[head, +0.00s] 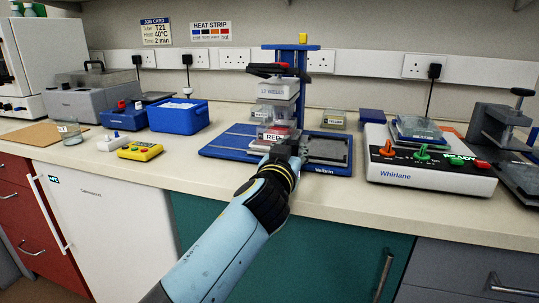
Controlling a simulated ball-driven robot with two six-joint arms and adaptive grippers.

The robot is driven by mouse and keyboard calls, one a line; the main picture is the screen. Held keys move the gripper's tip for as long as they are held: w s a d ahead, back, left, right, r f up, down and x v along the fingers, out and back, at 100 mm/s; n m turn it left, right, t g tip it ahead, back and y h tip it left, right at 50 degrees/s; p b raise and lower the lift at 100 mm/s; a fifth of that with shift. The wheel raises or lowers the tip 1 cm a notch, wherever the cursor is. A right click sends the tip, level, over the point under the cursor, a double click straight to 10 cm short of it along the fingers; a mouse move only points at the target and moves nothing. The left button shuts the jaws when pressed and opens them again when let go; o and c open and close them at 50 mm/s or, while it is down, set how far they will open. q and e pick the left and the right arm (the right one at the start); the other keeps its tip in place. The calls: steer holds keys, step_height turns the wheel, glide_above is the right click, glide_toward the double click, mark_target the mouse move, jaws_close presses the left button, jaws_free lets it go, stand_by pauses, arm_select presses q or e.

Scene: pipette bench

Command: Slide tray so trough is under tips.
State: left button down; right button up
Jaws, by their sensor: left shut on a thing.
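A blue pipette stand (303,88) with a yellow-topped column rises from a wide blue base marked Velbrin. A trough with red contents, labelled RED (273,135), sits low under the head on the tray (262,145). Whether it lines up with the tips is unclear. My left gripper (287,152) is at the tray's front, just right of the RED label, shut on the tray's front part; its fingers hide the contact. My right gripper is out of view.
The blue base (228,140) shows bare at left; a grey plate (326,149) lies at right. A blue tub (178,116) and yellow control box (140,151) stand left, the Whirlane machine (430,165) right. The bench's front strip is mostly clear.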

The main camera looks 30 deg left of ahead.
arm_select(q)
steer(key=shift+d+f, duration=0.1)
steer(key=shift+d, duration=0.15)
steer(key=c, duration=1.5)
jaws_free()
steer(key=shift+c, duration=0.2)
steer(key=o, duration=0.4)
steer(key=shift+d, duration=0.2)
steer(key=shift+a, duration=0.1)
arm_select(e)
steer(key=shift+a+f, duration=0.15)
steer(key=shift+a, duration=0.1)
arm_select(q)
step_height(320, 180, up, 10)
steer(key=shift+r, duration=0.1)
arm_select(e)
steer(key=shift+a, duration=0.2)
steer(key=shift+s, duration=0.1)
